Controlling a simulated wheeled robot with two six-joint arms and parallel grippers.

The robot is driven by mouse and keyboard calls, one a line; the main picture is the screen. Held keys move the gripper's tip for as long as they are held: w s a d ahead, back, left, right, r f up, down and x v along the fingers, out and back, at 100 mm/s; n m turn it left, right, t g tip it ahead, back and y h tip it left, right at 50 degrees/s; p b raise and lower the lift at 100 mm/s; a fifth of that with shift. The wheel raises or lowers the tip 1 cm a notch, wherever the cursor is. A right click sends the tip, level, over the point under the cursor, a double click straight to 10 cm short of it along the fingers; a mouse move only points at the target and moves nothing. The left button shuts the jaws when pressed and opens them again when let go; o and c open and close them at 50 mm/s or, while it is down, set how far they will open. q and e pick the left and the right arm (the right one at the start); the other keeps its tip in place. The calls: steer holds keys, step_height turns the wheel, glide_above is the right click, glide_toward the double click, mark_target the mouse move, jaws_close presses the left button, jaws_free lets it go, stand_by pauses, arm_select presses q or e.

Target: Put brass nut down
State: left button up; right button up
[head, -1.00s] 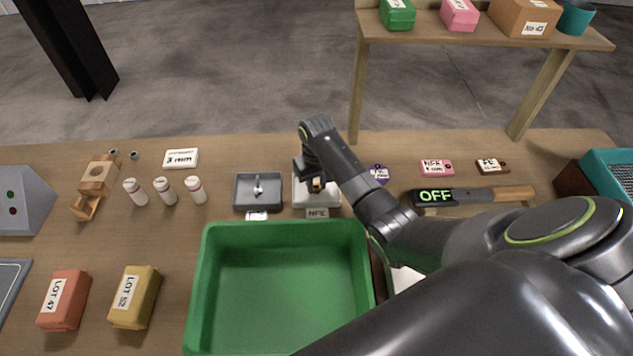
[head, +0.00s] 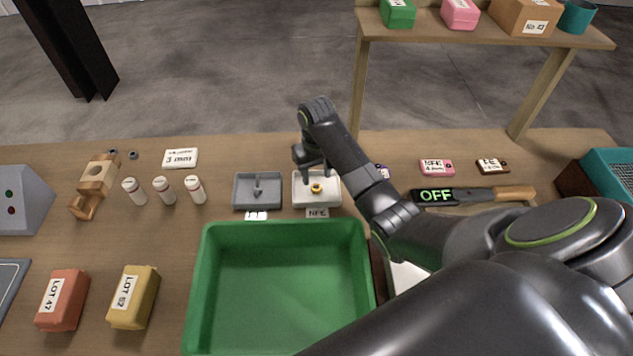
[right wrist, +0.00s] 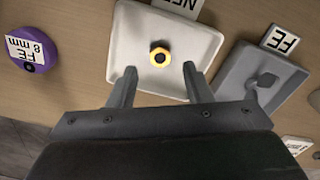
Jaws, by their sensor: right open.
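The brass nut (head: 316,188) lies in the white tray (head: 331,201) labelled NFE, behind the green bin. In the right wrist view the nut (right wrist: 159,56) is a yellow ring with a dark centre, lying near the middle of the white tray (right wrist: 128,80). My right gripper (head: 312,168) is open and empty, just above the back part of this tray. In the right wrist view its two fingers (right wrist: 160,88) are spread apart, and the nut lies beyond their tips, untouched. My left gripper is not in view.
A grey tray (head: 243,204) labelled FE, holding a dark grey piece, stands just left of the white tray. The large green bin (head: 209,270) is in front. A detector wand reading OFF (head: 460,196) lies to the right. Several white bottles (head: 165,191) stand left.

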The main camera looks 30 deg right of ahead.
mark_target(317, 187)
step_height(317, 187, up, 8)
steer(key=p, duration=0.2)
steer(key=shift+p, duration=0.35)
steer(key=shift+s+f, duration=0.1)
steer(key=shift+f, duration=0.05)
